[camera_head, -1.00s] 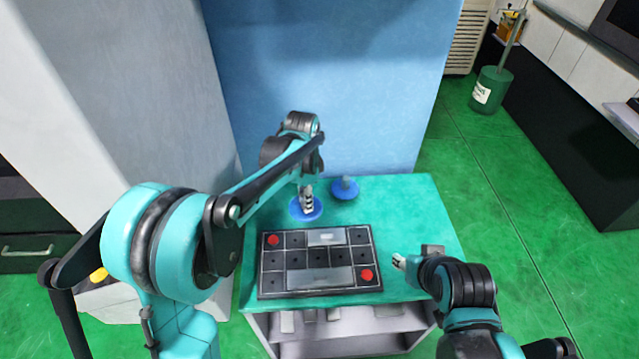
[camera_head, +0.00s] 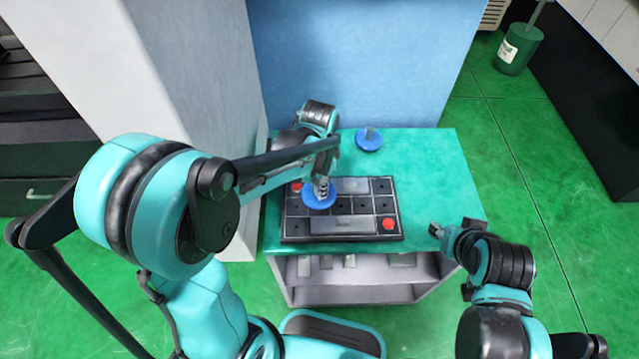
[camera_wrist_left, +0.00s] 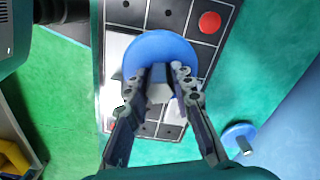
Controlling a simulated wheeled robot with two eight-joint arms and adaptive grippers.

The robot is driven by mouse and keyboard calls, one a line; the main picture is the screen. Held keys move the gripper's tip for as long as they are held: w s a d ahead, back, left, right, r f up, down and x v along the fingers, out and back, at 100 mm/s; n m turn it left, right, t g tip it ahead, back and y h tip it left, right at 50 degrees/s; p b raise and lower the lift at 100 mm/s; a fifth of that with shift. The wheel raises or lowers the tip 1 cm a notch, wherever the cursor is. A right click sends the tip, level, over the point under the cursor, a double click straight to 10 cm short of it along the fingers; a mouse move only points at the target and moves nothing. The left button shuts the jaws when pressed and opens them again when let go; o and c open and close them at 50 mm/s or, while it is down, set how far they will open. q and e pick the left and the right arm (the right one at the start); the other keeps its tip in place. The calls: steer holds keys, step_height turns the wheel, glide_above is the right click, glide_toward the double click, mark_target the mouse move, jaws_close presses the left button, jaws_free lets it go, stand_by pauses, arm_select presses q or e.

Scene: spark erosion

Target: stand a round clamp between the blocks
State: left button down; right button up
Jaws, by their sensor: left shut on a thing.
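My left gripper (camera_head: 322,182) is shut on the grey stem of a blue round clamp (camera_head: 317,197). The clamp's disc is over the left-middle part of the black gridded plate (camera_head: 290,236); I cannot tell its height above it. In the left wrist view the fingers close on the stem in front of the blue disc (camera_wrist_left: 160,50). A grey block (camera_head: 355,187) lies at the plate's back and a longer one (camera_head: 345,224) at its front. A second round clamp (camera_head: 369,141) stands on the table behind the plate. My right gripper (camera_head: 438,231) is over the table's right side; its jaws are too small to judge.
Red round pieces sit on the plate at back left (camera_head: 297,187) and front right (camera_head: 389,224). The green table (camera_head: 440,170) is clear right of the plate. A blue wall (camera_head: 370,70) rises behind it and a grey column (camera_head: 190,60) stands at left.

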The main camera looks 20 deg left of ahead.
arm_select(q)
steer(key=shift+f+b, duration=1.65)
steer(key=shift+f, duration=0.65)
steer(key=c, duration=1.2)
jaws_free()
step_height(320, 180, up, 11)
steer(key=p, duration=0.8)
steer(key=shift+r+p, duration=0.1)
steer(key=shift+p, duration=0.25)
